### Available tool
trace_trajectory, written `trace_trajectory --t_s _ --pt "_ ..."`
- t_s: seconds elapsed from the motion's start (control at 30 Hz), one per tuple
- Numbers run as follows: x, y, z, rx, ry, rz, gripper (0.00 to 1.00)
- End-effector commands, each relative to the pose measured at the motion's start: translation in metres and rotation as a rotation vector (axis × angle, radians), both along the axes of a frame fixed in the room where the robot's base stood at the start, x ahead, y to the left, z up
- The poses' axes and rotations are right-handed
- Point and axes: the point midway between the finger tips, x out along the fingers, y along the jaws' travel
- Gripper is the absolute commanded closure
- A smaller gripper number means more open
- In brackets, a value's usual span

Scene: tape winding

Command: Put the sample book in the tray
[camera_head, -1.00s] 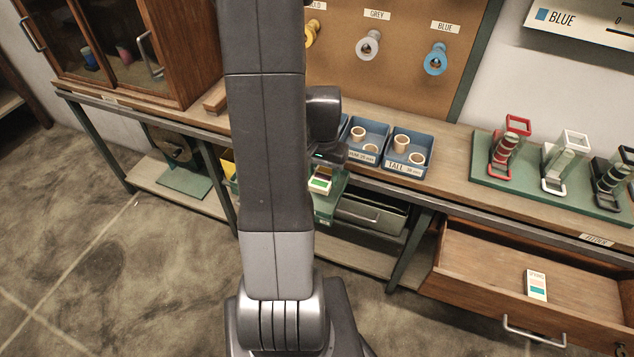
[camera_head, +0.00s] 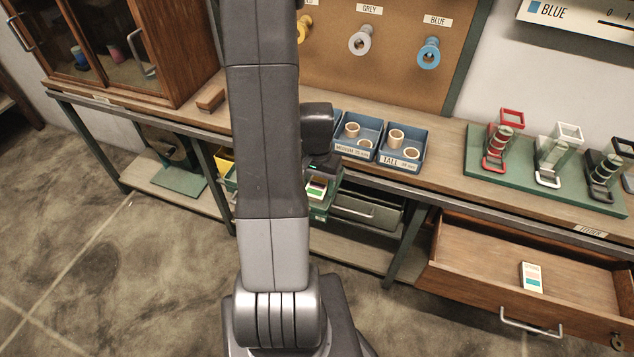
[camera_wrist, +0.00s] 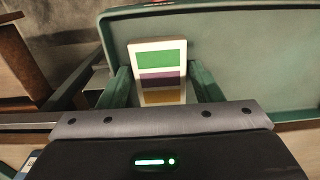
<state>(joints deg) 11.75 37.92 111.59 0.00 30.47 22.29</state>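The sample book (camera_wrist: 160,62), a pale card with green, purple and brown bands, stands between the two green fingers of my gripper (camera_wrist: 163,84) in the wrist view. The fingers press on its two sides. In the head view, the book (camera_head: 316,190) shows just right of my arm, below the bench top. A green tray (camera_wrist: 260,55) lies behind and around the book in the wrist view, with the book near its left end. Part of the tray (camera_head: 320,211) shows in the head view. I cannot tell how high the book is above the tray floor.
Another striped card (camera_head: 532,277) lies in the open wooden drawer (camera_head: 470,258) at right. Blue bins (camera_head: 402,160) with rolls and a green board (camera_head: 545,190) with colored stands are on the bench. A grey bin (camera_head: 366,210) sits beneath. The floor at left is clear.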

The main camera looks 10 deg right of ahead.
Motion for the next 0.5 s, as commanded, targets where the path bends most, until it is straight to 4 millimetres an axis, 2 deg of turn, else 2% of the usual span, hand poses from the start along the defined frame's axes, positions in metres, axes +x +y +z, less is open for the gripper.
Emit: trace_trajectory --t_s 0.27,0.37,0.5 --pt "0.000 0.000 0.002 0.000 0.000 0.000 0.42" --pt "0.000 0.000 0.007 0.000 -0.002 0.000 0.42" --pt "0.001 0.000 0.025 -0.001 -0.004 0.000 0.42"
